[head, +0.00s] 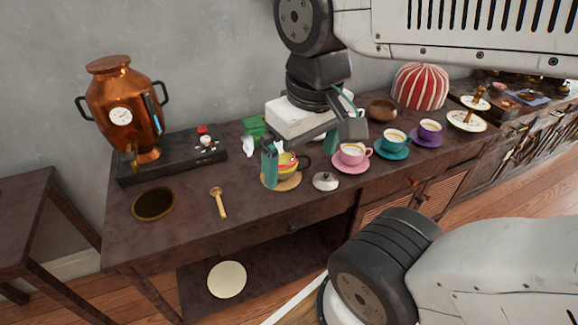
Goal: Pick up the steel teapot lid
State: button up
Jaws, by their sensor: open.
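The steel teapot lid (325,182) is a small, pale, round lid with a dark knob. It lies on the dark wooden table (180,230) near the front edge, in the head view. My gripper (300,162) is open, its teal fingers pointing down. It hangs behind and to the left of the lid in the picture, over a colourful striped pot (288,166) on a round wooden coaster (283,185). The lid is apart from the fingers. The gripper partly hides the pot, and I cannot tell whether a finger touches it.
A pink cup (351,155) on its saucer stands close right of the lid, with teal (394,140) and purple (430,130) cups beyond. The table's front left is mostly clear.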

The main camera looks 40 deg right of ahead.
aim_at(324, 181)
jog(key=z, duration=1.85)
jog(key=k, duration=0.8)
jog(key=u, duration=0.7)
jog(key=i, duration=0.5)
